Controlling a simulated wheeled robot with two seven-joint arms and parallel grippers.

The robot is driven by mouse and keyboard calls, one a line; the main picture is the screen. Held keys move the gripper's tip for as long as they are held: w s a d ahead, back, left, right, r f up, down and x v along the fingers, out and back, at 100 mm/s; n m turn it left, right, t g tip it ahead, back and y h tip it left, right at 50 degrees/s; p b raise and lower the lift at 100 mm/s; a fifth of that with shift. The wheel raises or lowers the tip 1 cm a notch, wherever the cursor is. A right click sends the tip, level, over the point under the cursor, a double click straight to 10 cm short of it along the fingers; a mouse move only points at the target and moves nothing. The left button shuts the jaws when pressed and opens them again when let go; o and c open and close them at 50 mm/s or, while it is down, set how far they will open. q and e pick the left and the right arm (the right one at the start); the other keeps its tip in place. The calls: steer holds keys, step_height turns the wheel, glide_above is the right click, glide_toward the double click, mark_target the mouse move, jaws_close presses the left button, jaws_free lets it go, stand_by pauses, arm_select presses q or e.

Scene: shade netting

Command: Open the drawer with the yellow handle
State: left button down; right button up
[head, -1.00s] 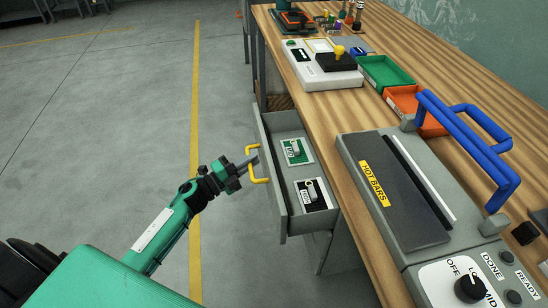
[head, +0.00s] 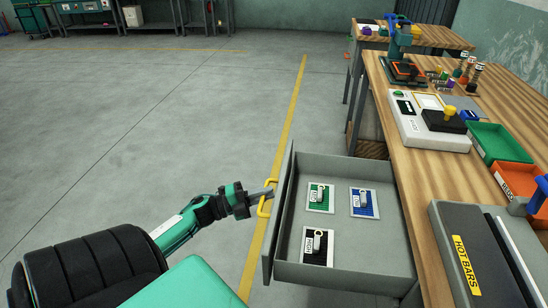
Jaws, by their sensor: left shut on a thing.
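The drawer (head: 340,172) is pulled well out from under the wooden bench, toward the left. Its yellow handle (head: 266,197) is on its left front face. My left gripper (head: 268,192) is shut on the yellow handle, coming in from the left. Inside the drawer lie a green-and-white card (head: 319,198), a blue-and-white card (head: 364,203) and a black-and-white card (head: 317,246), each with a small light-coloured piece on it. My right gripper is not in view.
The wooden bench (head: 412,165) runs along the right. On it are a grey HOT BARS sealer (head: 455,270), a white device with a yellow knob (head: 425,128), a green tray (head: 497,142) and an orange tray (head: 515,178). Open grey floor lies to the left.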

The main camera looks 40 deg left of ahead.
arm_select(q)
steer(key=shift+s+a, duration=0.1)
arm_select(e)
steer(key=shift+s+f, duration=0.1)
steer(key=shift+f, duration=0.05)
arm_select(q)
steer(key=c, duration=1.5)
jaws_free()
steer(key=shift+o, duration=0.2)
steer(key=v, duration=1.4)
steer(key=shift+b, duration=0.3)
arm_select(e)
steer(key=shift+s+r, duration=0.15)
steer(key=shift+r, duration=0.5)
